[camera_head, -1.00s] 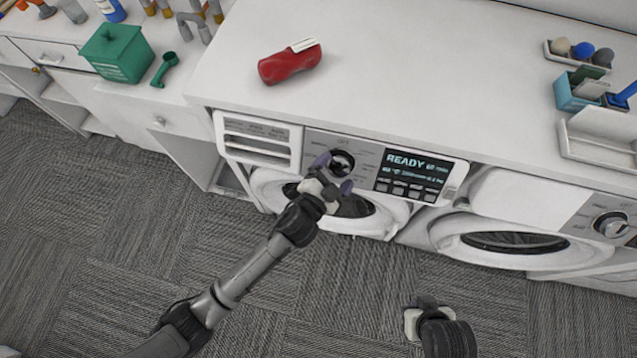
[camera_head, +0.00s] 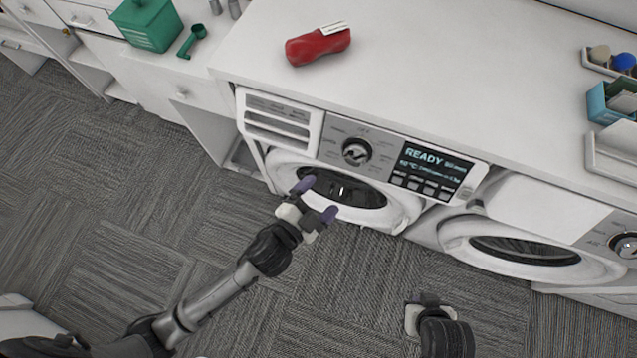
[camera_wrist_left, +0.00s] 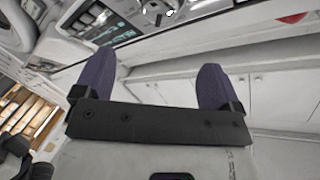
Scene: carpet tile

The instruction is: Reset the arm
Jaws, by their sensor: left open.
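My left gripper (camera_head: 318,199) is open and empty in the head view, in front of the round door of the left washing machine (camera_head: 400,208). Its two purple fingertips are apart, and the left wrist view shows both fingers (camera_wrist_left: 155,85) with nothing between them. The machine's dial (camera_head: 356,152) and its display (camera_head: 433,172), reading READY, are above and to the right of the gripper, apart from it. My right gripper (camera_head: 425,302) shows only partly at the bottom of the head view; its fingers are not clear.
A red object (camera_head: 318,46) lies on the white counter (camera_head: 440,70). A green box (camera_head: 147,24) and a green scoop (camera_head: 191,41) are at the upper left. A second machine (camera_head: 530,250) is at the right. Carpet floor (camera_head: 90,200) is clear at the left.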

